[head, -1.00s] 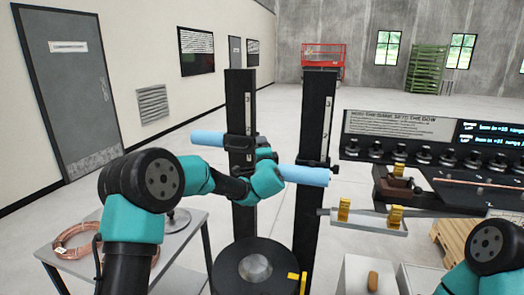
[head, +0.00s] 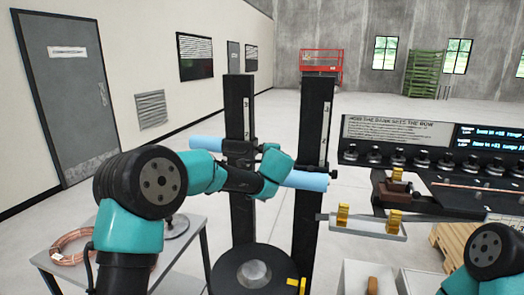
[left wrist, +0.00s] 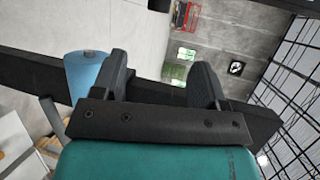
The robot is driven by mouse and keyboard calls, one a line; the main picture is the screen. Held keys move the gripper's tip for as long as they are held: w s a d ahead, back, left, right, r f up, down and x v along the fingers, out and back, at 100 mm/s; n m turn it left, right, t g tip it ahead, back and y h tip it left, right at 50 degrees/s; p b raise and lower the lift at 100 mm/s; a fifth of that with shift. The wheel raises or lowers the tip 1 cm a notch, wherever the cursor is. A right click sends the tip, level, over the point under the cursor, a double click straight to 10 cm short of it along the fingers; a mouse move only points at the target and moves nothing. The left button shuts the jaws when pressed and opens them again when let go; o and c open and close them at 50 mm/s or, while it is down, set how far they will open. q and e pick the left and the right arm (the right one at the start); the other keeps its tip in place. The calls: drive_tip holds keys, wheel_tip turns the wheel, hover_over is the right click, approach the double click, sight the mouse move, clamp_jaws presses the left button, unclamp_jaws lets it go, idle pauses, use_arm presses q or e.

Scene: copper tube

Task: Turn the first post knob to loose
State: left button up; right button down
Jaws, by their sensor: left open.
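Two upright black posts stand side by side, a left post (head: 240,105) and a right post (head: 314,110), each with a pale scale strip. A light blue tube (head: 306,180) crosses them, tilted down to the right. A dark collar (head: 240,148) sits on the left post at the tube. My left gripper (head: 276,172) is between the posts, in front of the tube. In the left wrist view its two dark fingers (left wrist: 162,82) are apart and nothing shows gripped; the tube's end (left wrist: 87,68) is left of them. I cannot make out the left post's knob. My right gripper is out of frame.
A round black base (head: 254,272) stands below the posts. A bench with a row of knobs (head: 420,157) and a tray with yellow blocks (head: 368,224) is on the right. A coil of copper tube (head: 72,248) lies on a grey table at left.

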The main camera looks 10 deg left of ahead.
sight(260, 149)
use_arm(q)
drive_tip(key=shift+w, duration=0.1)
idle(0.3)
drive_tip(key=x, duration=1.7)
drive_tip(key=shift+f, duration=0.1)
drive_tip(key=shift+c, duration=0.3)
drive_tip(key=c, duration=0.9)
drive_tip(key=shift+n+t+y, duration=0.3)
drive_tip(key=shift+n+t, duration=0.1)
drive_tip(key=shift+t, duration=0.7)
drive_tip(key=shift+n+t+y, duration=0.6)
drive_tip(key=shift+t, duration=0.7)
